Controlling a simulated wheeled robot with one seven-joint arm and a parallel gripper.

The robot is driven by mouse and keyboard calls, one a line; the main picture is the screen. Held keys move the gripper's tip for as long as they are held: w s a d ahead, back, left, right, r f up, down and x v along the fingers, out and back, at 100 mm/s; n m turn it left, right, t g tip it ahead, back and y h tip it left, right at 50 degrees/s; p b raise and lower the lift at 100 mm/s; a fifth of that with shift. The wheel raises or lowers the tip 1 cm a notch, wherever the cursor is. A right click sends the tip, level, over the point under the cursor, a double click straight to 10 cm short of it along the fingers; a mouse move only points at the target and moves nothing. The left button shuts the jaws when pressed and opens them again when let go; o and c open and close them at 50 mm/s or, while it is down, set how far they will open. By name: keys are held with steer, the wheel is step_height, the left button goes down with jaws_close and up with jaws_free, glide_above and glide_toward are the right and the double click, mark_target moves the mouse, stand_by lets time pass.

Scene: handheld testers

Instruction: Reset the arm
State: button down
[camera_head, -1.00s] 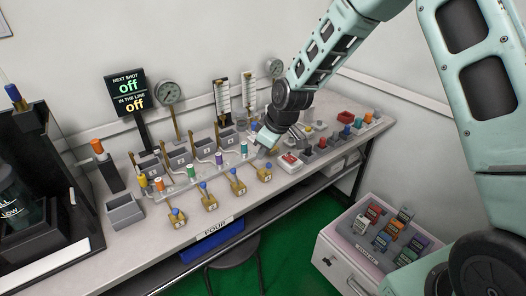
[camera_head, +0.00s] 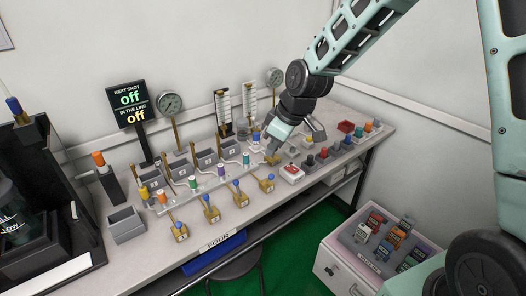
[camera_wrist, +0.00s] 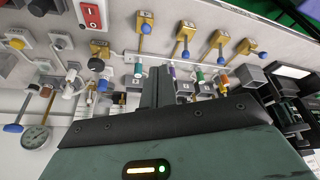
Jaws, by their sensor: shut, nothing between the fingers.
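My gripper (camera_head: 271,152) hangs above the right part of the long bench (camera_head: 290,205) in the head view, close to a brass valve and a red-and-white switch box (camera_head: 291,173). It points down toward the bench's row of fittings. In the wrist view the dark fingers (camera_wrist: 157,88) are together with nothing between them. Whether the fingertips touch anything on the bench cannot be told.
Brass valves with blue levers (camera_head: 212,214) line the bench front, with colored-cap fittings behind. Gauges (camera_head: 171,104) and a sign (camera_head: 128,104) reading "off" twice stand at the back. A white drawer unit (camera_head: 335,262) with colored testers stands at lower right.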

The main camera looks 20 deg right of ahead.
steer(key=shift+s+d+r, duration=0.2)
steer(key=shift+s+r, duration=0.15)
steer(key=shift+a, duration=0.1)
